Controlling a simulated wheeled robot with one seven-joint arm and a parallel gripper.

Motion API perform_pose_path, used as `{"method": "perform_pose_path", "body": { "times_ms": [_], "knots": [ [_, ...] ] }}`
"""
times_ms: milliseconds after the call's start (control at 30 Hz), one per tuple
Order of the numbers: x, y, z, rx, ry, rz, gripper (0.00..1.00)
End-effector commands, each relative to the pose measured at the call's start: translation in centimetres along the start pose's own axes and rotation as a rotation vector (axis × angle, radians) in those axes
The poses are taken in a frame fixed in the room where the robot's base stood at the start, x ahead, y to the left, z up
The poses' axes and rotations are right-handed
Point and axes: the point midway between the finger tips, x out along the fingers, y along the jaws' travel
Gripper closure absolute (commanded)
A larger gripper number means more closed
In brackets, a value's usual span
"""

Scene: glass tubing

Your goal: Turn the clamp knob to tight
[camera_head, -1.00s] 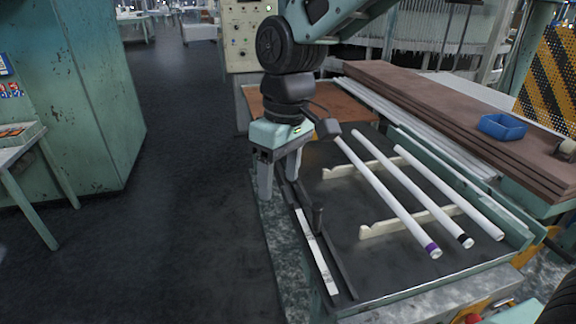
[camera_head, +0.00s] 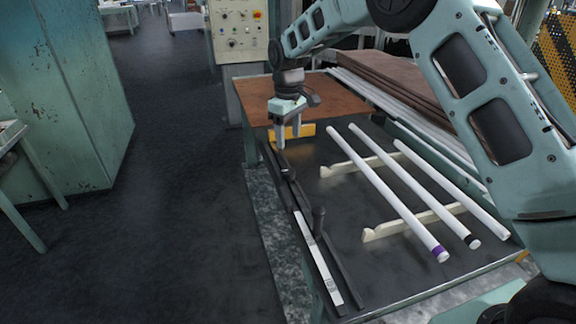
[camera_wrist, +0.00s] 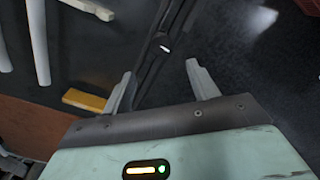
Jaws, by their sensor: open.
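My gripper (camera_head: 286,154) is open and empty above the far part of the dark rail (camera_head: 331,262) at the bench's left edge. A white scale strip lies along the rail's near half. A low dark block sits on the rail just below my fingers. In the wrist view, my gripper (camera_wrist: 160,70) has its fingers spread on either side of the rail. A small round dark knob top (camera_wrist: 162,45) with a white glint shows just beyond the fingertips, apart from them. Its tight or loose setting cannot be read.
A yellow block (camera_head: 305,131) is close to my gripper. The floor left of the bench is clear.

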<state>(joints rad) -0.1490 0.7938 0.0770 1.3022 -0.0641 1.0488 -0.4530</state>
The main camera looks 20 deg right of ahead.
Motion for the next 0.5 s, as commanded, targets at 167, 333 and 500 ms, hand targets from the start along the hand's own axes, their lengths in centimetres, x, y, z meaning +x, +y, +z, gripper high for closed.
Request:
{"method": "perform_pose_path", "body": {
  "times_ms": [167, 333, 500],
  "knots": [
    [3.7, -0.1, 0.1, 0.0, -0.004, -0.002, 0.41],
    [7.1, -0.1, 0.0, 0.0, -0.004, -0.003, 0.41],
    [9.8, -0.1, 0.0, -0.001, -0.002, -0.002, 0.41]
  ]
}}
